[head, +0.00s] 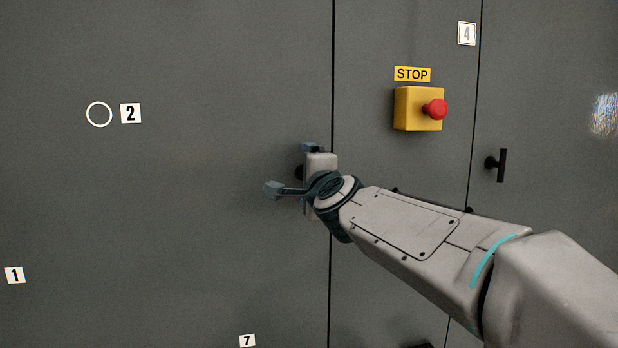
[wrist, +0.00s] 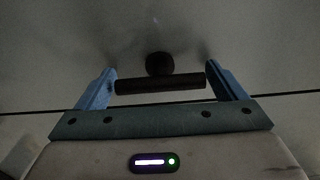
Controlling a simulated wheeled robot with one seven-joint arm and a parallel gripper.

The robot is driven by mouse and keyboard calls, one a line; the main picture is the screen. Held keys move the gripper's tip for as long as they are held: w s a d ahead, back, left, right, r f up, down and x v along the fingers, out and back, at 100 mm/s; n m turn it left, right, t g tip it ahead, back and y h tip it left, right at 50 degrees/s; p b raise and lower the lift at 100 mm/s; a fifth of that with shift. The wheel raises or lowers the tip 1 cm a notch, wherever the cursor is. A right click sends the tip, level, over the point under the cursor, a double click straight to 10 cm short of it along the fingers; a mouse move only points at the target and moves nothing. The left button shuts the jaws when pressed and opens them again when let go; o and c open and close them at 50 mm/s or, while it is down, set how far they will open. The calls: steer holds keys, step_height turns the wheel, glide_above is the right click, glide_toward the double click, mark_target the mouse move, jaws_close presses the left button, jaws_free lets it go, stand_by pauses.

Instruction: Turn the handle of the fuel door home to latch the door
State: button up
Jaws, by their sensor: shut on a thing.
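The handle is a black T-shaped bar (wrist: 160,84) on a round stem, seen in the wrist view in front of a grey door face. My gripper (wrist: 166,72) has its two blue fingers at the two ends of the bar and is shut on it. The bar lies nearly parallel to the dark door seam, tilted slightly. In the head view my gripper (head: 308,150) is at the right edge of the large grey door (head: 200,200), just left of the seam. There my wrist hides most of the handle; only a dark bit shows.
Right of the seam, a yellow box with a red stop button (head: 434,109) sticks out above my forearm. Another black T-handle (head: 502,166) stands upright on the panel further right. Flat number labels mark the panels.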

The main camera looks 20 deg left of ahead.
steer(key=o, duration=0.7)
steer(key=shift+s, duration=0.1)
steer(key=b+v, duration=0.1)
steer(key=v, duration=1.2)
steer(key=shift+s+b, duration=0.3)
steer(key=shift+b, duration=0.1)
steer(key=shift+d+f, duration=0.1)
steer(key=shift+d, duration=0.1)
steer(key=s+d+f+n+g+h+p, duration=0.2)
steer(key=d+f+n+g+h+p, duration=0.4)
steer(key=d+f, duration=0.9)
steer(key=s+d+f+n+g+h+p, duration=0.3)
steer(key=s+d+f+n+g, duration=0.2)
steer(key=s+d+f, duration=0.7)
steer(key=shift+s+d+f+n+g+h, duration=0.2)
steer(key=shift+s+d+n+g+h, duration=0.1)
steer(key=shift+s+g, duration=0.4)
